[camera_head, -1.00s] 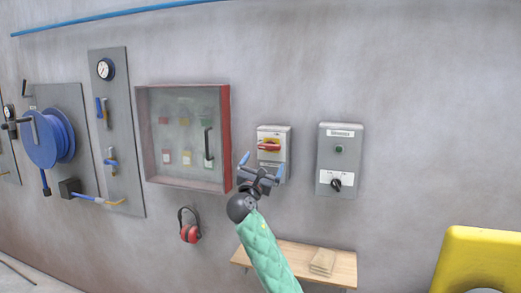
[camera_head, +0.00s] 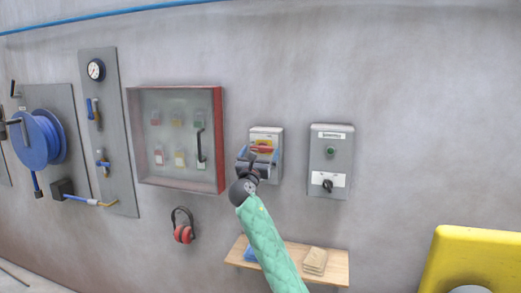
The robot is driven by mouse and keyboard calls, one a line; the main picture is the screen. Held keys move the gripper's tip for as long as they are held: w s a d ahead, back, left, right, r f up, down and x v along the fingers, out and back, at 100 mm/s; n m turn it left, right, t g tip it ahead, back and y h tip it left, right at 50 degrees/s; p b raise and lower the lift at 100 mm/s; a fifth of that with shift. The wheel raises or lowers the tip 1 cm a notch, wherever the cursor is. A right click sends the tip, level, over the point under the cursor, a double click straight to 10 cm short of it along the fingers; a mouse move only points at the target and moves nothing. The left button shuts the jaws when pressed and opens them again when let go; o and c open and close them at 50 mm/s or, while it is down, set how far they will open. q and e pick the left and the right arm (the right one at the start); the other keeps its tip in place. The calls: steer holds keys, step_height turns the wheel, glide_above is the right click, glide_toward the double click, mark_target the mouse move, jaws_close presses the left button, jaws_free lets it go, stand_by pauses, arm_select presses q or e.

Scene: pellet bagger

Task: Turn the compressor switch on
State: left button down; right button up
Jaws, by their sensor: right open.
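Two grey switch boxes are on the wall. The left box (camera_head: 275,141) has a red handle (camera_head: 263,149) on a yellow plate. The right box (camera_head: 331,147) has a green button or lamp (camera_head: 330,152) and a black rotary knob (camera_head: 328,185); its labels are too small to read, so I cannot tell which box is the compressor switch. My right gripper (camera_head: 258,160) is open in front of the left box, just below its red handle, and covers part of its lower front. I cannot tell whether it touches. My left gripper is not in view.
A red-framed glass cabinet (camera_head: 220,145) is left of the boxes, with red ear defenders (camera_head: 183,234) below. A wooden shelf (camera_head: 338,264) below the boxes holds a tan stack (camera_head: 314,261) and a blue item (camera_head: 250,254). A yellow object (camera_head: 470,250) stands lower right.

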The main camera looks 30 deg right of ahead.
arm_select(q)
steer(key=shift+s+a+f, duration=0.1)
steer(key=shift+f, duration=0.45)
arm_select(e)
steer(key=shift+w+d+r, duration=0.15)
steer(key=shift+w+d, duration=0.2)
steer(key=shift+d, duration=0.05)
steer(key=c, duration=1)
